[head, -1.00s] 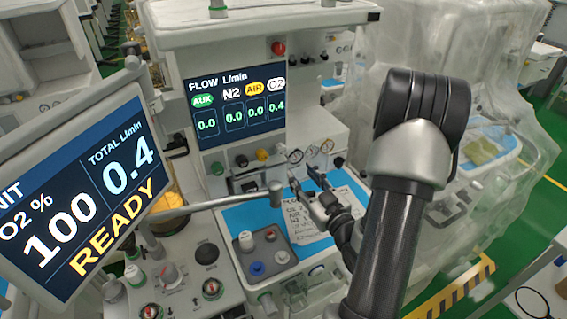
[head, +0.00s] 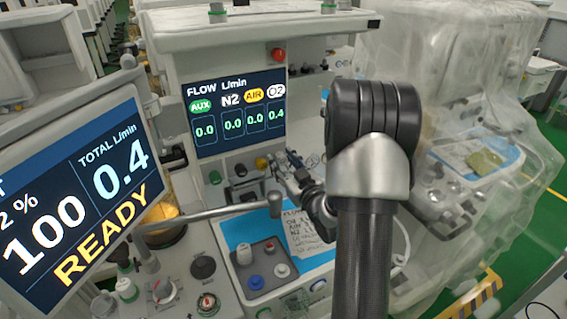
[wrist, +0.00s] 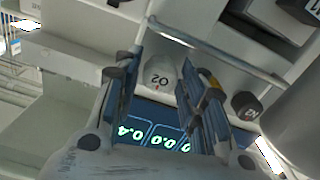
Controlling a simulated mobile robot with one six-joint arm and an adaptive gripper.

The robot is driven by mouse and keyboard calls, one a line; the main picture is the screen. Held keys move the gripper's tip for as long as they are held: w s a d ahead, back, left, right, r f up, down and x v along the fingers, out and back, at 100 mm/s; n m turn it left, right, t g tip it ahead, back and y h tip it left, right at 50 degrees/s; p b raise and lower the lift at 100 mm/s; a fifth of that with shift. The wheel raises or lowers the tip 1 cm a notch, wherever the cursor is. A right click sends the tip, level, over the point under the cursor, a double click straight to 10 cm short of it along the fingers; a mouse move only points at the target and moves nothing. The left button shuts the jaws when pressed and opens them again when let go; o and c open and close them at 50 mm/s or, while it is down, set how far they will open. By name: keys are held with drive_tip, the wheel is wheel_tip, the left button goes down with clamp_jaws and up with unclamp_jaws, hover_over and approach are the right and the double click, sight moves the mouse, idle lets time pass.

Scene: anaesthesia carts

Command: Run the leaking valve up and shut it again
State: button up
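The flow display (head: 238,108) reads AUX 0.0, N2 0.0, AIR 0.0 and O2 0.4. In the wrist view a pale O2 knob (wrist: 160,76) shows between the tips of my gripper (wrist: 161,68). The fingers are apart, with a gap on each side of the knob. Part of the display (wrist: 155,136) shows upside down below it. In the head view my gripper (head: 283,162) is below the display's right end, at the knob row; it and my arm hide the O2 knob's contact area.
Green (head: 215,177), black (head: 240,170) and yellow (head: 262,163) knobs sit left of my gripper. A dark knob (wrist: 246,105) is close beside my right finger in the wrist view. The monitor (head: 80,200) reads 100, total 0.4, READY. A grey bar (head: 215,213) crosses below.

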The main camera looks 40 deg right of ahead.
drive_tip(key=shift+c, duration=0.4)
drive_tip(key=c, duration=0.7)
drive_tip(key=shift+n, duration=0.4)
drive_tip(key=n, duration=1.8)
drive_tip(key=shift+f+n, duration=0.1)
drive_tip(key=shift+n, duration=0.2)
